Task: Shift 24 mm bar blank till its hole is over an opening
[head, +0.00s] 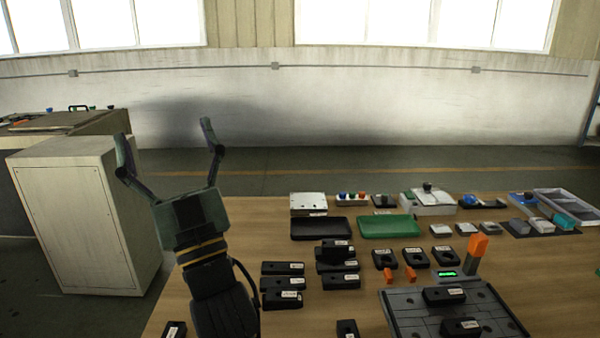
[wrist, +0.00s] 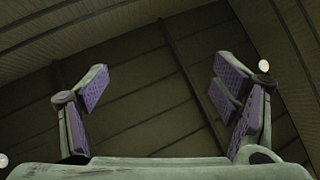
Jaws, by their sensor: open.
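Several black bar blanks with white labels stand on the wooden table, in the head view. One blank (head: 443,297) and another blank (head: 460,327) lie on a grey slotted plate (head: 400,318) at the lower right. The labels are too small to read, so I cannot tell which is the 24 mm one. Their holes and any opening beneath cannot be made out. My gripper (head: 165,132) is raised left of the blanks, fingers upward, open and empty. In the wrist view my gripper (wrist: 162,80) shows spread fingers with only the ceiling beyond.
More blanks (head: 282,284) stand in the table's middle. Behind them are a black tray (head: 320,229) and a green tray (head: 388,227). An orange-topped post (head: 477,248) rises behind the plate. A grey cabinet (head: 85,222) stands left. Bare wood (head: 370,290) shows left of the plate.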

